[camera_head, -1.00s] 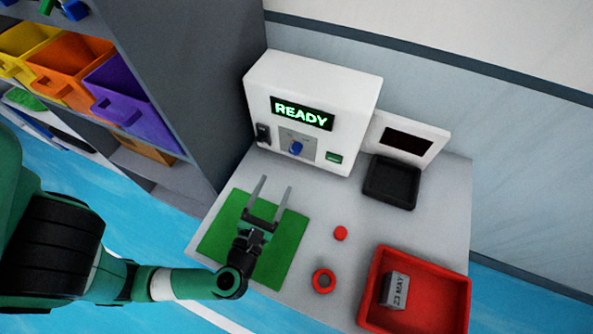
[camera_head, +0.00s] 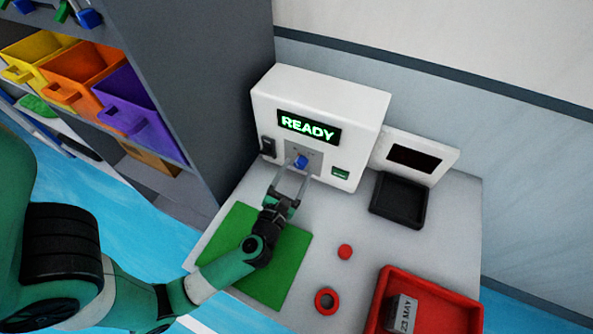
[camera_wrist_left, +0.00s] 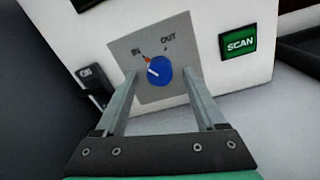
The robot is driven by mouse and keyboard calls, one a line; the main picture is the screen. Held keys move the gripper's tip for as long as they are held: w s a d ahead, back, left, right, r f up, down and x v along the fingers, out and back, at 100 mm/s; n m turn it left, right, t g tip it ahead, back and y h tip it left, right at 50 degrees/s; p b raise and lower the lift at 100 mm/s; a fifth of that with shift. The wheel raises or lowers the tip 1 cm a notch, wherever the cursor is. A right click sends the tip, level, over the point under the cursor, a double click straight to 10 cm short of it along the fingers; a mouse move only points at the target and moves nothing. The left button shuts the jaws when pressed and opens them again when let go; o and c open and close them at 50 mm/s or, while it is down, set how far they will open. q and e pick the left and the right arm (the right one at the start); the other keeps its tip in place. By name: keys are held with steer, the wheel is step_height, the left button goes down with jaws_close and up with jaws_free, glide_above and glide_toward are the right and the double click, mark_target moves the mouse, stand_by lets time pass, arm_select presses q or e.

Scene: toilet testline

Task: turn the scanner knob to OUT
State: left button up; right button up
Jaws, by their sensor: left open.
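The scanner (camera_head: 320,110) is a white box with a lit READY display (camera_head: 308,127). Its blue knob (camera_head: 300,162) sits on a grey plate on the front. My right gripper is not in view.
A green SCAN button (camera_wrist_left: 238,42) is right of the knob. A green mat (camera_head: 240,235), black tray (camera_head: 398,200), red button (camera_head: 345,252), red ring (camera_head: 327,301) and red bin (camera_head: 440,290) are on the table.

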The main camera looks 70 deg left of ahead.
arm_select(q)
steer(key=shift+w+a, duration=0.2)
steer(key=shift+a, duration=0.1)
jaws_close()
